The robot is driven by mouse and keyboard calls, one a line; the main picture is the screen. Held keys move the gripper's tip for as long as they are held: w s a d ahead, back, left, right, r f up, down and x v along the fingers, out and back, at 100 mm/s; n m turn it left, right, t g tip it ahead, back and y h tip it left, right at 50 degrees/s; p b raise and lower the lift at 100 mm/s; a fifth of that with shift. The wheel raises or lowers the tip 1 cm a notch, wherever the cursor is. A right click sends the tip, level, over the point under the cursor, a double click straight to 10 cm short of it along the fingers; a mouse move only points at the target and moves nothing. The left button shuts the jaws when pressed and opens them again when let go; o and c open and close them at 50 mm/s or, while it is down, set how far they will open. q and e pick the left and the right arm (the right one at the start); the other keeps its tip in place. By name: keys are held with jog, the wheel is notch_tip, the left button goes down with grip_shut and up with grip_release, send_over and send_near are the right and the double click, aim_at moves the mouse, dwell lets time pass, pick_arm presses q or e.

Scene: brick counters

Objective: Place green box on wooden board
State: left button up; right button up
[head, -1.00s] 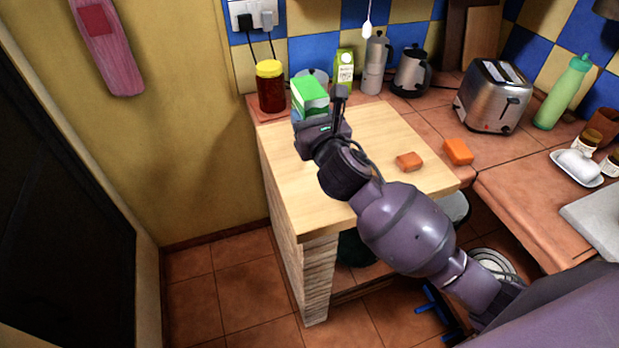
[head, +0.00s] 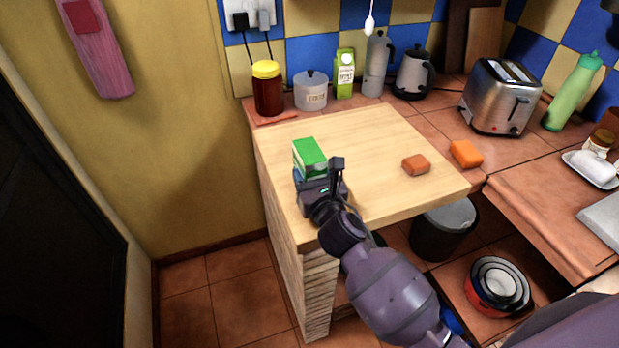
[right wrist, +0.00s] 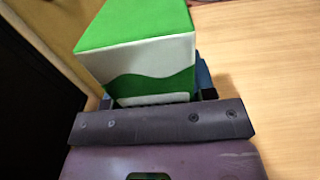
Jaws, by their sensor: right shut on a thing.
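The green box (head: 310,156), green on top with white and green sides, is at the left part of the wooden board (head: 365,140) in the head view. My right gripper (head: 322,177) is shut on it. The box fills the upper middle of the right wrist view (right wrist: 145,55), between the fingers, with the pale wood beside it. I cannot tell whether its base touches the board, because the gripper hides it. My left gripper is not in view.
The board's middle is clear.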

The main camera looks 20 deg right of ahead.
jog(key=shift+f, duration=0.4)
jog(key=shift+r, duration=0.15)
jog(key=o, duration=0.5)
jog(key=shift+f, duration=0.2)
jog(key=o, duration=0.4)
jog(key=shift+r, duration=0.25)
jog(key=s, duration=1.2)
jog(key=shift+d, duration=0.2)
